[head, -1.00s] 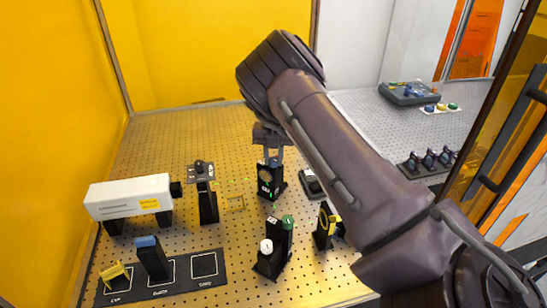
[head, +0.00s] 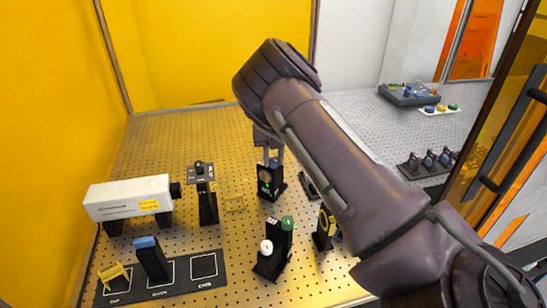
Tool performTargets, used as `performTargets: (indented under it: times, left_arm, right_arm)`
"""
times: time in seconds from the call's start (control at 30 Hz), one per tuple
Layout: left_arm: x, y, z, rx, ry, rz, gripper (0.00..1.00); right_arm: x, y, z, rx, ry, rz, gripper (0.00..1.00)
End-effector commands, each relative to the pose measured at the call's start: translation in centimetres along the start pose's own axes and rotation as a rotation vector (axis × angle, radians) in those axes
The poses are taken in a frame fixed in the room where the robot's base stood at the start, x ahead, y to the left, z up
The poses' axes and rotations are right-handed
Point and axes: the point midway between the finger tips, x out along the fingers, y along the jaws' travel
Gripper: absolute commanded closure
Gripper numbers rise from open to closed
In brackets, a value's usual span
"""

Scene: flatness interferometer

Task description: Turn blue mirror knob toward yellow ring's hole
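The mirror mount (head: 270,182) is a black upright block in the middle of the breadboard, with a round mirror face and green light on its front. Its blue knob (head: 274,162) is on top, mostly hidden by my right gripper (head: 271,156). That gripper points down with its fingers on either side of the knob; whether they press on it is too small to tell. The yellow ring (head: 327,222) stands in a black holder in front and to the right, partly beside my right arm. Its hole shows as a dark, narrow opening. My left gripper is not in view.
A white laser box (head: 129,197) stands at left, with a black post (head: 206,203) beside it. Black posts with a white knob (head: 266,247) and a green knob (head: 288,223) stand in front. A labelled black mat (head: 204,266) lies front left. My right arm covers the centre right.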

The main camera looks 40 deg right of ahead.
Motion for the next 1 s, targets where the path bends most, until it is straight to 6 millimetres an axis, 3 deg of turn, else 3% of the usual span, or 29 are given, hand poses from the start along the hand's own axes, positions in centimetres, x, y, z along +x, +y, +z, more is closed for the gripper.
performTargets:
  times: [0.17,0.47,1.0]
  left_arm:
    - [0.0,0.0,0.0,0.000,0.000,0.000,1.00]
    - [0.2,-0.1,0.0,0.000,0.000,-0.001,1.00]
    - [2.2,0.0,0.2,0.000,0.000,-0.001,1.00]
  right_arm:
    - [-0.1,0.0,0.1,0.000,-0.002,0.000,0.53]
    - [-0.2,0.0,0.0,0.001,-0.001,0.001,0.53]
    - [-7.5,0.0,0.1,0.000,-0.002,0.001,0.53]
